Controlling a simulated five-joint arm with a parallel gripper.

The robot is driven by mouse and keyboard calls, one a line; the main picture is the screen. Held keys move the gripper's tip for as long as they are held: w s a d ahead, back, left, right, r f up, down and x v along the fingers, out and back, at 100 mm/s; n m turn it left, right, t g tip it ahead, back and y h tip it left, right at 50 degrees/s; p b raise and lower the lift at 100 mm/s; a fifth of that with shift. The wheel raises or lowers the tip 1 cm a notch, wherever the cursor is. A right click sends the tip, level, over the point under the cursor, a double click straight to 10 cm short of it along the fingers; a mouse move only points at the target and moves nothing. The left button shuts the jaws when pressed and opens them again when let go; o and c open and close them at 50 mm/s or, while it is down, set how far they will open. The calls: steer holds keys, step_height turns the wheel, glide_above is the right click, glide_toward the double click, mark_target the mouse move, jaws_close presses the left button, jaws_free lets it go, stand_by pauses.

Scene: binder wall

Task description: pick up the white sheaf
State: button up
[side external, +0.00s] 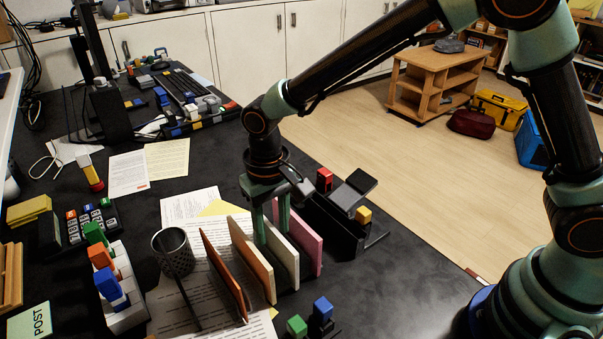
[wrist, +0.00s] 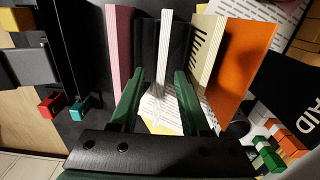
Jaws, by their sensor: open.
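The white sheaf (side external: 284,258) stands upright in a row of thin sheaves on the dark desk, between a cream sheaf (side external: 252,258) and a pink sheaf (side external: 307,243). In the wrist view the white sheaf (wrist: 165,50) shows edge-on near the middle. My gripper (side external: 271,236) points down over the row. In the wrist view my gripper (wrist: 159,75) is open, with one finger on each side of the white sheaf and visible gaps to both. The pink sheaf (wrist: 118,50) is left of the fingers and the cream sheaf (wrist: 206,55) is right. The sheaf's lower part is partly hidden.
An orange-brown sheaf (side external: 224,272) leans beyond the cream one. A black mesh cup (side external: 174,252) stands left of the row. A black holder (side external: 335,222) stands right of the pink sheaf. Green and blue blocks (side external: 297,326) lie at the front. Printed papers (side external: 190,208) lie behind the row.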

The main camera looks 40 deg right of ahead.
steer(key=shift+f, duration=0.6)
steer(key=shift+f, duration=0.25)
stand_by(0.3)
jaws_close()
